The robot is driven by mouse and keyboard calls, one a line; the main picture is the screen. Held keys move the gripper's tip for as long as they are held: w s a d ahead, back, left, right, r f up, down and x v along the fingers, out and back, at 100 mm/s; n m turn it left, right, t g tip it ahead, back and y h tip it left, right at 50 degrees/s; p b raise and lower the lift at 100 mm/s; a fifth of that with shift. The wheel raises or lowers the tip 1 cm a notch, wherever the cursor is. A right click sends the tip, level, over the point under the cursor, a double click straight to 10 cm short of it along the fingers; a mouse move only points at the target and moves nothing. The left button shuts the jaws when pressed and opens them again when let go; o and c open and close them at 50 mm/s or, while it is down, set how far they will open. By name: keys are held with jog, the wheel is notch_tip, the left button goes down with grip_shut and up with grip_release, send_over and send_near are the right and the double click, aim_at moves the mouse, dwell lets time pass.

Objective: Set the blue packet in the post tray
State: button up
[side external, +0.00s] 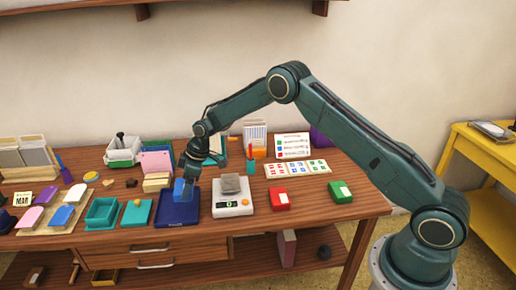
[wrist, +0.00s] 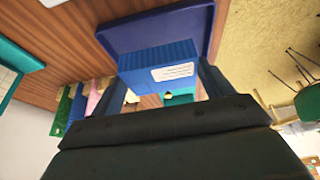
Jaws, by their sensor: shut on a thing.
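The blue packet (side external: 181,190) is a small ribbed block with a white label, seen close up in the wrist view (wrist: 160,66). My gripper (side external: 188,177) is shut on it, with one finger at each side in the wrist view (wrist: 165,82). The dark blue tray (side external: 177,222), which looks like the post tray, lies flat near the table's front edge. It also shows behind the packet in the wrist view (wrist: 150,30). The packet is over the tray; I cannot tell whether it touches the tray floor.
A scale (side external: 232,208) with a grey block on it stands close to the tray's right. A teal inkpad (side external: 136,214) and an open teal box (side external: 101,212) are to its left. Red boxes (side external: 279,199) lie farther right. A pink card (side external: 156,162) stands behind.

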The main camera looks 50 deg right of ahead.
jog(key=shift+f, duration=0.8)
jog(key=shift+f, duration=0.1)
jog(key=shift+f, duration=2)
jog(key=shift+f, duration=0.15)
jog(key=o, duration=1.1)
jog(key=shift+c, duration=0.2)
jog(key=v, duration=1.2)
